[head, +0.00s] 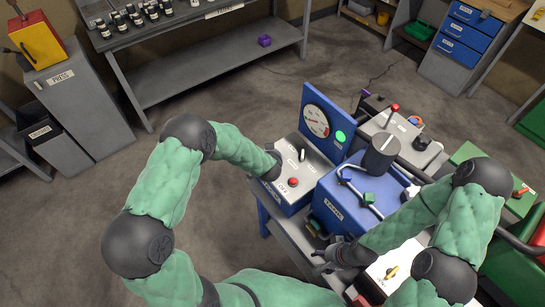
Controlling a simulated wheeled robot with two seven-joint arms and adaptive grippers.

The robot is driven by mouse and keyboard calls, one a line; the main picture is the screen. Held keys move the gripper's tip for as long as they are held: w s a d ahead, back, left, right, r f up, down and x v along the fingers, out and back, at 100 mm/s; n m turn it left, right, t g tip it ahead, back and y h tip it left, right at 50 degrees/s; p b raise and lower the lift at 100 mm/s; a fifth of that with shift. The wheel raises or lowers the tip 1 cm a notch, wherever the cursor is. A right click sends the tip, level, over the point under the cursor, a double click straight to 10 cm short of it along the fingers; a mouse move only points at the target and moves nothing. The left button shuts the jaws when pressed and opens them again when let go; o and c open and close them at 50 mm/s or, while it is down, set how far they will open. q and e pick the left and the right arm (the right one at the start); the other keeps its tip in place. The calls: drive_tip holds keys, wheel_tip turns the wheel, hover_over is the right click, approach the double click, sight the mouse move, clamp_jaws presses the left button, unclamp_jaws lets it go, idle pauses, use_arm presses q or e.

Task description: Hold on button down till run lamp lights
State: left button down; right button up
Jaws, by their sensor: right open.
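A round lamp (340,136) on the blue back panel (325,112) shows bright green, beside a dial gauge (315,120). My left gripper (273,166) is at the box's left edge, left of the red button. Its fingers are hidden, and no ON button shows. My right gripper (322,257) is open and empty in front of the blue machine.
The blue machine (350,207) with levers and a dark cylinder (380,155) stands right of the control box, close to my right arm. More equipment crowds the bench's right. A grey PRESS cabinet (80,105) and shelving (200,75) stand behind. The floor (240,95) between is mostly clear.

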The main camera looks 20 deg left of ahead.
idle(0.8)
use_arm(q)
drive_tip(key=shift+r+p, duration=0.85)
drive_tip(key=shift+p, duration=0.1)
use_arm(e)
drive_tip(key=shift+r, duration=0.9)
use_arm(q)
wheel_tip(320, 180, up, 5)
drive_tip(key=p, duration=0.5)
use_arm(e)
wheel_tip(320, 180, up, 5)
drive_tip(key=shift+f, duration=0.1)
